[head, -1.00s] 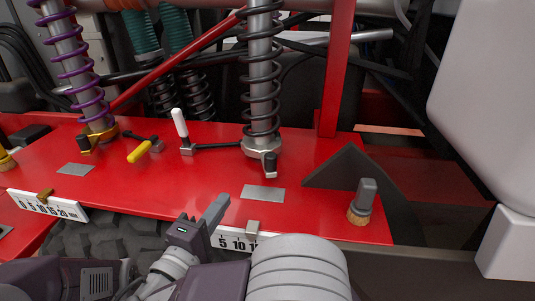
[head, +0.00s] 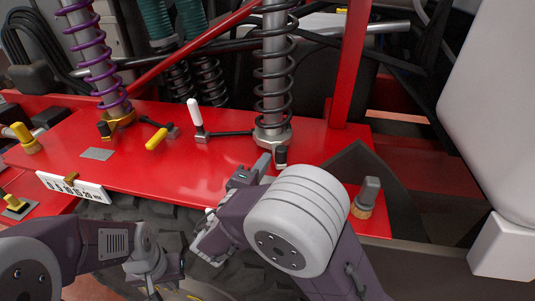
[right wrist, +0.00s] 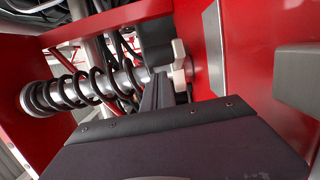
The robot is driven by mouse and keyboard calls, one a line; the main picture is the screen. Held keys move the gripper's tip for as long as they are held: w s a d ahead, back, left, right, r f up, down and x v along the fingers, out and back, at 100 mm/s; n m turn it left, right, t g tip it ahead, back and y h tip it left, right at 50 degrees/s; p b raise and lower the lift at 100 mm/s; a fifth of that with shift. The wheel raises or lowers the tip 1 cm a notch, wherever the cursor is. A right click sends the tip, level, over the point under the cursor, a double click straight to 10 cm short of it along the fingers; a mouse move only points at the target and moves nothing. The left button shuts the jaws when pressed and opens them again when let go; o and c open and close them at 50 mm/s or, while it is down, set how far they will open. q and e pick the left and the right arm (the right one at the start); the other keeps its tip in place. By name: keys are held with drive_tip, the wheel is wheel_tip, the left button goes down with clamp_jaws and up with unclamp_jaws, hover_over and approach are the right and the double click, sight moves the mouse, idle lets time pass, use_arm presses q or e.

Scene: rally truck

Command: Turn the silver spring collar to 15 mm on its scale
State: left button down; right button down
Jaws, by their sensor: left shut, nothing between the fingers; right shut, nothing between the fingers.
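The silver spring collar (head: 272,136) sits at the foot of the black coil spring on the red deck, with a black-capped lug (head: 281,155) on its near side. The collar also shows in the right wrist view (right wrist: 181,62), partly behind the dark cap (right wrist: 155,42). My right gripper (head: 262,166) is shut and empty, close beside the lug; I cannot tell whether they touch. Its dark fingers show in the right wrist view (right wrist: 157,92). My left gripper (head: 155,287) is low at the bottom edge, shut, its fingertips hard to make out. The collar's scale is hidden behind my right arm.
A purple spring with a gold collar (head: 118,118) stands left, with its own white scale (head: 75,187). A grey-capped brush (head: 367,195) stands right. A red post (head: 350,70) rises behind.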

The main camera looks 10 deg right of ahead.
drive_tip(key=shift+d, duration=0.5)
drive_tip(key=shift+w+d+f, duration=0.1)
drive_tip(key=shift+d+f+b, duration=0.3)
drive_tip(key=shift+d+b, duration=0.05)
drive_tip(key=shift+b, duration=0.65)
drive_tip(key=shift+s+d+r+b, duration=0.15)
drive_tip(key=shift+s+d+b, duration=0.05)
drive_tip(key=shift+b, duration=0.1)
drive_tip(key=shift+d+r, duration=0.15)
drive_tip(key=shift+d, duration=0.1)
